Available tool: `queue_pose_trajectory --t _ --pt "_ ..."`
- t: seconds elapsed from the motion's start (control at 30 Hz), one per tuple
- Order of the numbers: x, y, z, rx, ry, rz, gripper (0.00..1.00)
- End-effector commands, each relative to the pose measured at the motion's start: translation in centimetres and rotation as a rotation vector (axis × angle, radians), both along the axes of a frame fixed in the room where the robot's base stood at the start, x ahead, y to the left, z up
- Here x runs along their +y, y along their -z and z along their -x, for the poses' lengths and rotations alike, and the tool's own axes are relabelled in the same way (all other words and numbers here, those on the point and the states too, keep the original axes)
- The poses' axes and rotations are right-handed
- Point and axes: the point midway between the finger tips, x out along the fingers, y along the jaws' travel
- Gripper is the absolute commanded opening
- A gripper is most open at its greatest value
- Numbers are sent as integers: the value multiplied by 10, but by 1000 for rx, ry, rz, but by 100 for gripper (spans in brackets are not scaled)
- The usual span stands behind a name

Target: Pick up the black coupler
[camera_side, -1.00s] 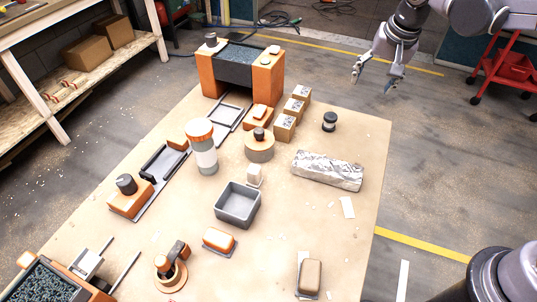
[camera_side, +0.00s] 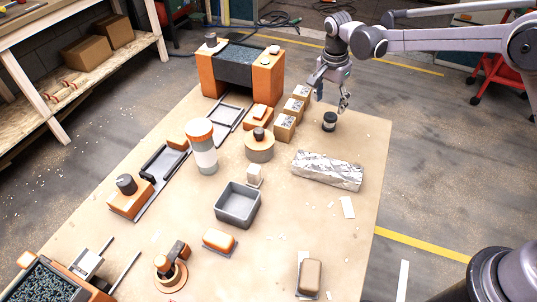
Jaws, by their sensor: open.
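The black coupler (camera_side: 329,121), a short dark cylinder with a pale band around its middle, stands upright on the tan table near its far right corner. My gripper (camera_side: 331,103) is open and empty. It hangs above the coupler, with one finger at its upper left and the other at its upper right. The gripper appears apart from the coupler; the exact height between them is hard to tell.
Several cardboard boxes (camera_side: 285,127) stand in a row just left of the coupler. A foil-wrapped block (camera_side: 327,170) lies in front of it. A grey bin (camera_side: 237,205) and an orange-and-white cylinder (camera_side: 205,150) stand farther left. The table's right strip is mostly clear.

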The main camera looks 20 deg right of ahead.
Motion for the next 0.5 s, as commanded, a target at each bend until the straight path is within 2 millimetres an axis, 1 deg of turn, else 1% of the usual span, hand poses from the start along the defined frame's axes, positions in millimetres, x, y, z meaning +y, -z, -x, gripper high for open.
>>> queue_pose_trajectory --t 0.03,0.1,0.27,0.37,0.5 --pt "-1 7 -1 -1 0 0 65" --pt "-2 14 -1 -1 0 0 65" --pt "-3 23 -1 -1 -1 0 65" --pt "-5 32 1 -1 -1 0 65" --pt "-9 52 5 -1 0 0 65"
